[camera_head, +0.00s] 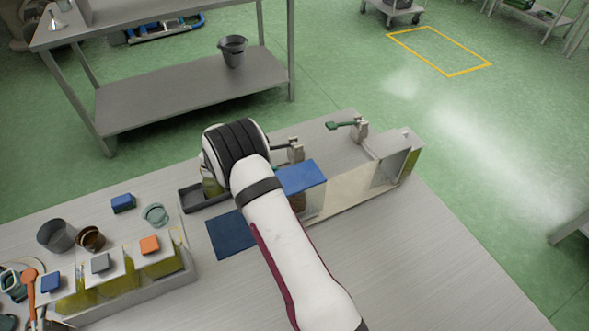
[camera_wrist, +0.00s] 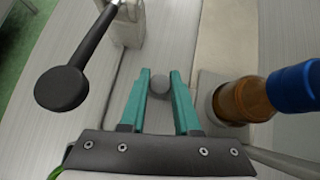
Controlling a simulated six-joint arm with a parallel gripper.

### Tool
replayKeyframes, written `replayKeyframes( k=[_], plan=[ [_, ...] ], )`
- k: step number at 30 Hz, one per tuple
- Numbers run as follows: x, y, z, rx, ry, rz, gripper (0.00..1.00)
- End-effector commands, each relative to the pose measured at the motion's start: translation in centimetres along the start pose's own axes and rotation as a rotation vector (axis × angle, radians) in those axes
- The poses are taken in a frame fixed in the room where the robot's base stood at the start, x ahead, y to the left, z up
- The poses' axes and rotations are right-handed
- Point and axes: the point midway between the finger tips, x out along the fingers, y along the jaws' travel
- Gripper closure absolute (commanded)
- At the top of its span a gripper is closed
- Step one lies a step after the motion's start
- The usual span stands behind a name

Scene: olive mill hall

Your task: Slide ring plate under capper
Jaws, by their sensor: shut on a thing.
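In the wrist view my gripper (camera_wrist: 161,76) has its teal fingers closed around a small round grey knob (camera_wrist: 160,84), which appears to belong to the ring plate. A pale plate (camera_wrist: 205,86) lies just right of the fingers, around or beside the base of an amber bottle (camera_wrist: 240,100) with a blue cap (camera_wrist: 298,87). The capper's black lever with a round end (camera_wrist: 62,88) and its grey post (camera_wrist: 128,28) are left of and beyond the fingers. In the head view the capper (camera_head: 296,153) stands behind my arm, which hides my gripper.
A blue-topped piece (camera_head: 303,177) and a dark blue mat (camera_head: 230,236) flank my arm. Bins with coloured blocks (camera_head: 150,245) and cups (camera_head: 57,236) fill the left. The front right is clear.

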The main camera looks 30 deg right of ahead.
Motion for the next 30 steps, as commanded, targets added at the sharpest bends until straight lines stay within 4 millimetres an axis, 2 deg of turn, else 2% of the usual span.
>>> replayKeyframes(
  k=[9, 10, 14, 24, 26, 30],
  plan=[
    [-0.4, 0.1, -0.4, -0.002, 0.003, 0.003, 1.00],
    [-0.4, 0.1, -0.4, -0.002, 0.003, 0.004, 0.64],
    [-0.3, 0.1, -0.3, -0.002, 0.003, 0.003, 0.41],
    [-0.6, 0.1, -0.3, -0.001, 0.002, 0.003, 0.39],
    [-1.2, 0.1, -0.2, -0.002, 0.001, 0.003, 0.39],
    [-4.4, 0.2, -0.2, -0.001, 0.002, 0.007, 0.39]
  ],
)
